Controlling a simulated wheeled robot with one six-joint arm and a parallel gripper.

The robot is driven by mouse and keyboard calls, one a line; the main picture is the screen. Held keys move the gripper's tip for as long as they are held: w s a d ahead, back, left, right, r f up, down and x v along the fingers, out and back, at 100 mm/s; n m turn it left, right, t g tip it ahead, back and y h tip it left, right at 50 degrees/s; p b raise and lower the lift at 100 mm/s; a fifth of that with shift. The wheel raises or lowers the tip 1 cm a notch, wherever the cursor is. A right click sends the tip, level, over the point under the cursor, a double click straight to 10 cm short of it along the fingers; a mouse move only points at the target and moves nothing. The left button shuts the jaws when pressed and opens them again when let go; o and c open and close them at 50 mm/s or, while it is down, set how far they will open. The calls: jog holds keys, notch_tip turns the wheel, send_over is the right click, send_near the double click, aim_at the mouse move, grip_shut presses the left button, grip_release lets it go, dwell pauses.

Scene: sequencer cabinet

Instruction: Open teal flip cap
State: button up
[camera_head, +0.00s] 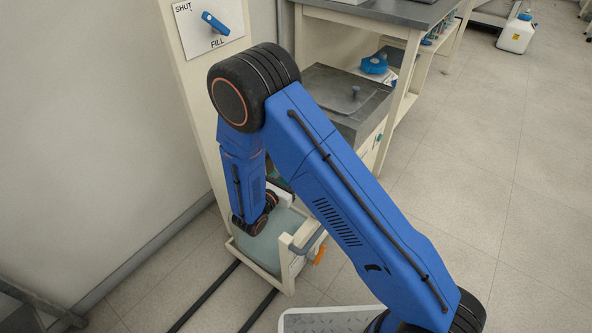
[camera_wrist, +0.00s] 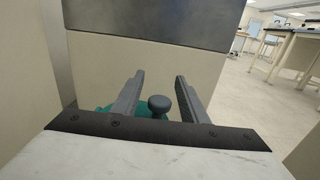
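In the wrist view, the two dark fingers of my gripper (camera_wrist: 160,78) stand apart. Between them shows a dark round knob (camera_wrist: 159,104), with space on both sides. A teal surface, which looks like the flip cap (camera_wrist: 117,110), shows behind and around the fingers, mostly hidden by them and the gripper's edge. I cannot tell how the knob joins it. In the head view, a pale teal container (camera_head: 265,245) sits in a low cream carrier (camera_head: 287,275). My arm reaches down above it and hides the cap and the fingertips.
A cream cabinet with a grey top (camera_wrist: 165,20) stands close beyond the fingers. A wall panel (camera_head: 212,25) with a blue lever (camera_head: 215,23) is above left. A grey pipe (camera_head: 307,242) and orange part (camera_head: 320,254) sit by the carrier. Open floor (camera_head: 480,180) lies right.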

grip_shut()
jog(key=shift+w+r, duration=0.1)
